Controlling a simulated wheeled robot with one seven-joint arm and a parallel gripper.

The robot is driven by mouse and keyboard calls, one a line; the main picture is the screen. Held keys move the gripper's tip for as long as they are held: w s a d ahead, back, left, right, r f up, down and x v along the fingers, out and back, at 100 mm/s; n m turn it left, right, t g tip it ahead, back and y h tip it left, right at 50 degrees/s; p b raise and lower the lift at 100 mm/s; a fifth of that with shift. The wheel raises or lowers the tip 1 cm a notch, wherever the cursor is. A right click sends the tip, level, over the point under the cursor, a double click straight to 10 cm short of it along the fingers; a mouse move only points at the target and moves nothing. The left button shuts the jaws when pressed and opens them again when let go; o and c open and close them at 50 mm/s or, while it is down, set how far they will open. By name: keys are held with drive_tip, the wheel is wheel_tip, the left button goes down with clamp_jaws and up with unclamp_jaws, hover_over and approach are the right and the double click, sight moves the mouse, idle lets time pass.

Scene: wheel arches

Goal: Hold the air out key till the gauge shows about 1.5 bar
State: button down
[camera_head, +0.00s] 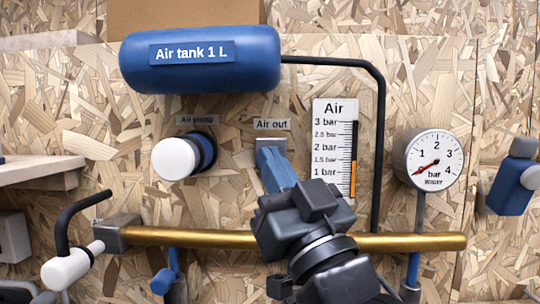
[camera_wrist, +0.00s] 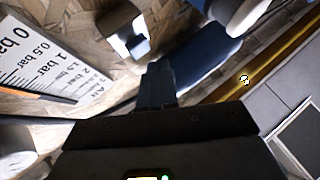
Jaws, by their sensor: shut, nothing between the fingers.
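The air out key (camera_head: 272,163) is a blue lever below the "Air out" label. My gripper (camera_head: 287,192) is shut and empty at its lower end and hides that end. I cannot tell whether they touch. The air gauge (camera_head: 334,125) is an upright white scale right of the key. Its orange column ends at about the 1.5 bar mark. In the wrist view, my dark fingers (camera_wrist: 157,82) are together, with a blue part beyond them. The air gauge (camera_wrist: 45,62) shows there at left, turned over, with orange along its edge.
A brass pipe (camera_head: 410,242) runs across behind my arm. The water dial (camera_head: 434,160) is at right, its needle low. The air pump knob (camera_head: 178,160) is left of the key, and the blue air tank (camera_head: 200,75) is above. A black hose (camera_head: 378,150) passes right of the air gauge.

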drive_tip(key=shift+s+p, duration=0.4)
drive_tip(key=shift+s, duration=1.9)
drive_tip(key=shift+f, duration=0.1)
drive_tip(key=s+d+f+m+g+h, duration=0.1)
drive_tip(key=s+d+f+m+h, duration=0.35)
drive_tip(key=f, duration=0.75)
drive_tip(key=s+d+f+m+g+h, duration=0.1)
drive_tip(key=s+d+f+h, duration=0.45)
drive_tip(key=f, duration=0.55)
drive_tip(key=s+d+f+g, duration=0.1)
drive_tip(key=s+d+f, duration=0.2)
drive_tip(key=s, duration=0.5)
drive_tip(key=s+d+f+g+h, duration=0.1)
drive_tip(key=s+d+f, duration=0.3)
drive_tip(key=s, duration=0.4)
drive_tip(key=s+d+f+g+h, duration=0.1)
drive_tip(key=s+d+f+g, duration=0.2)
drive_tip(key=s, duration=0.6)
drive_tip(key=shift+d+f, duration=0.3)
drive_tip(key=shift+d, duration=0.75)
drive_tip(key=shift+s+m, duration=0.1)
drive_tip(key=shift+m, duration=0.15)
